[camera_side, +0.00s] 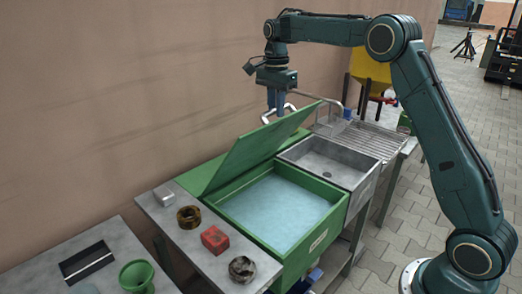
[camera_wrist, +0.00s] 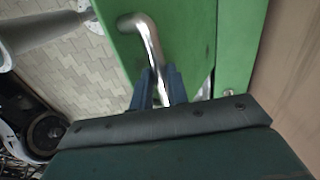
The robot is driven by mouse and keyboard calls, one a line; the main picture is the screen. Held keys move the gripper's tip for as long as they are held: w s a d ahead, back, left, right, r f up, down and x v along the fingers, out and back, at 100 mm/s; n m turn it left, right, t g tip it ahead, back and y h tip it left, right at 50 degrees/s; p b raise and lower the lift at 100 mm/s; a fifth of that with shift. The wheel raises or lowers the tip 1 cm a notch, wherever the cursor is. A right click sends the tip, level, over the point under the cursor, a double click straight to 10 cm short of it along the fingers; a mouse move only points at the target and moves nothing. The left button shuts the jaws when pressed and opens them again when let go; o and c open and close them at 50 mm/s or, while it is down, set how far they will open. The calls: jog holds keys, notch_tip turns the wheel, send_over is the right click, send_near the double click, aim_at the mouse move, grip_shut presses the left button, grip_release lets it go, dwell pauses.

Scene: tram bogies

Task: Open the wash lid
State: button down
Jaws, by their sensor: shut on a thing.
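The green wash lid (camera_side: 262,147) stands tilted up over the wash tub (camera_side: 318,237), hinged along the wall side. The tub is open below it and light blue liquid (camera_side: 275,208) shows inside. A bent metal handle (camera_side: 283,112) is fixed at the lid's raised edge. My gripper (camera_side: 275,108) is at this handle, pointing down. In the wrist view the blue fingers of my gripper (camera_wrist: 155,88) are closed around the silver handle (camera_wrist: 148,38), with the green lid (camera_wrist: 190,40) behind it. The fingertips are partly hidden by the handle.
A steel sink (camera_side: 328,160) with a ribbed drainboard (camera_side: 365,140) and a tap adjoins the tub on the right. On the left bench stand a brass ring (camera_side: 189,217), a red block (camera_side: 214,239) and a dark metal part (camera_side: 242,268). The wall (camera_side: 130,90) is close behind.

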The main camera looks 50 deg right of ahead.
jog(key=shift+w, duration=1.25)
jog(key=c, duration=1.4)
grip_release()
jog(key=shift+o, duration=0.2)
jog(key=shift+r, duration=0.4)
notch_tip(320, 180, up, 7)
jog(key=shift+w, duration=0.15)
jog(key=shift+c, duration=0.2)
